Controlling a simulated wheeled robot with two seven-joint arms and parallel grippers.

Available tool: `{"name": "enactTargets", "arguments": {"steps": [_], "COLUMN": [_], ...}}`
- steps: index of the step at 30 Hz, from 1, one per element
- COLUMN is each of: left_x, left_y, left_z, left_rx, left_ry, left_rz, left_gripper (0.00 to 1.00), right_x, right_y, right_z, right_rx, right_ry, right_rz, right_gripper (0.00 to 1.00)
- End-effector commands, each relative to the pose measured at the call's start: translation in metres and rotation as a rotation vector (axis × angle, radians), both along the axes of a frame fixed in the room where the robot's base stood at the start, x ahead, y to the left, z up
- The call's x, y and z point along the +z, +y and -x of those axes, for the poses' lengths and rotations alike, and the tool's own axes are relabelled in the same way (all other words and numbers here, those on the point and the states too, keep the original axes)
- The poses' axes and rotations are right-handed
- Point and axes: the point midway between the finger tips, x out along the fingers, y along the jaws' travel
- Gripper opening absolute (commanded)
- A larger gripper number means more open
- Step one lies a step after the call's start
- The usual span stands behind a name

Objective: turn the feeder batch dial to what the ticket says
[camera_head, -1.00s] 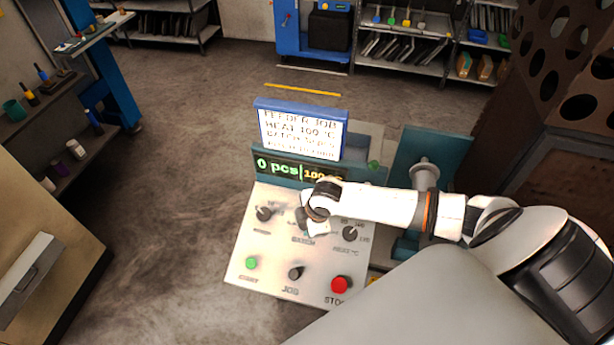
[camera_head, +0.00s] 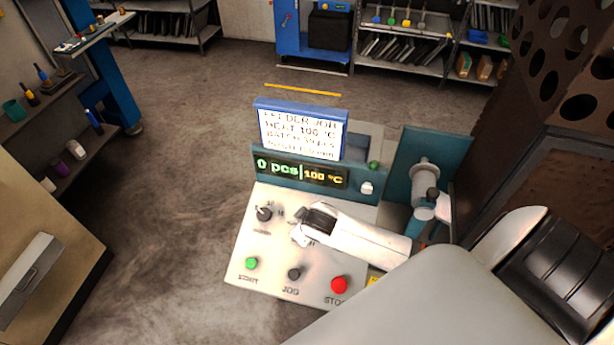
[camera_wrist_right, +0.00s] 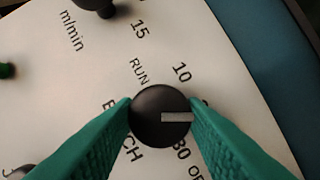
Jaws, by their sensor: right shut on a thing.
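The ticket (camera_head: 300,133) stands in a blue frame above the panel. It reads FEEDER JOB, HEAT 100 °C, then a BATCH line whose number is too blurred to read surely. The display (camera_head: 300,172) below reads 0 pcs and 100 °C. My right gripper (camera_head: 306,237) is down on the panel. In the right wrist view its green fingers are shut on the black batch dial (camera_wrist_right: 160,115). The dial's pale pointer points right in that view, between a 10 and a number partly hidden by a finger. In the head view the gripper hides this dial. My left gripper is out of view.
The sloped panel (camera_head: 245,235) also carries an upper-left knob (camera_head: 264,213), a green button (camera_head: 251,263), a JOG knob (camera_head: 294,273) and a red STOP button (camera_head: 339,284). My right arm covers the panel's right side. Open floor lies to the left.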

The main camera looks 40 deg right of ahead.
Motion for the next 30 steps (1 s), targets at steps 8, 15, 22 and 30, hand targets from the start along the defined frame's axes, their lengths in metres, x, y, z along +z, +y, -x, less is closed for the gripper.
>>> {"name": "enactTargets", "arguments": {"steps": [8, 15, 22, 30], "left_x": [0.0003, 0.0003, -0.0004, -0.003], "left_y": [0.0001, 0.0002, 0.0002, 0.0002], "left_z": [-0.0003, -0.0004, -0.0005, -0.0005], "left_rx": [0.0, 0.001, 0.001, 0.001], "left_ry": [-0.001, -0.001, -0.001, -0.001], "left_rz": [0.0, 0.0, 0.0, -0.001], "left_gripper": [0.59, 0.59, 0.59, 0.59], "right_x": [0.001, 0.0007, 0.0004, 0.0001], "right_y": [0.002, 0.0033, 0.0045, 0.0049], "right_z": [-0.0008, -0.0013, -0.0017, -0.0023], "right_rx": [-0.254, -0.47, -0.674, -0.87], "right_ry": [-0.064, -0.119, -0.168, -0.218], "right_rz": [-0.055, -0.102, -0.144, -0.184], "right_gripper": [0.15, 0.15, 0.15, 0.15]}}
